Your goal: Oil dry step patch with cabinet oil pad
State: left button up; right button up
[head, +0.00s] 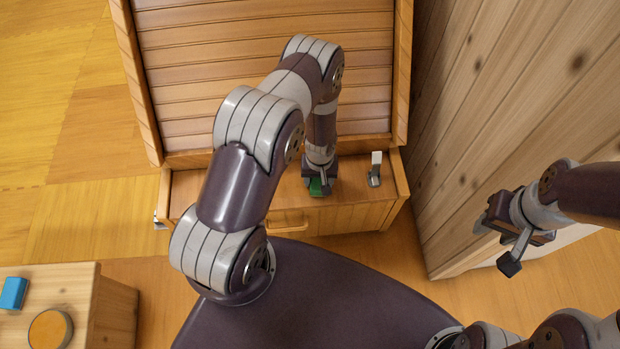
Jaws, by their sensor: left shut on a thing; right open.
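My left gripper (320,184) is shut on a small green thing, which looks like the oil pad (316,188). It is low over the front part of the wooden cabinet (340,213), and the fingers hide part of the pad. I cannot tell whether the pad touches the wood beneath. A round orange-tan patch (50,331) with a darker rim is on top of the wooden step (82,285) at the lower left. It may be the dry patch. My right gripper (507,240) is open and empty at the right, in front of the plank wall.
A blue block (13,293) sits on the step beside the round patch. A small upright metal fitting with a pale top (375,170) stands on the cabinet, right of my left gripper. A tall plank panel (480,120) rises at the right. Floor (60,220) is clear at left.

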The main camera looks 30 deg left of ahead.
aim_at(340, 183)
pick_arm(q)
jog(key=shift+w+d, duration=0.25)
jog(key=shift+d, duration=0.2)
jog(key=shift+w+d+b, duration=0.25)
jog(key=shift+w+d, duration=0.25)
jog(key=shift+d, duration=0.3)
jog(key=shift+w+d+b, duration=0.3)
jog(key=shift+w+d, duration=0.15)
jog(key=shift+d, duration=0.3)
jog(key=shift+w+d+b, duration=0.25)
jog(key=shift+w+d, duration=0.25)
jog(key=shift+d, duration=0.3)
jog(key=shift+a, duration=0.1)
jog(key=shift+s+a+r+p, duration=0.1)
jog(key=shift+s+a+p, duration=0.5)
jog(key=shift+a, duration=0.35)
jog(key=shift+s+a+p, duration=0.2)
jog(key=shift+s+a, duration=0.25)
jog(key=shift+a, duration=0.25)
jog(key=shift+s+a+p, duration=0.15)
jog(key=shift+s+a, duration=0.3)
jog(key=shift+a, duration=0.2)
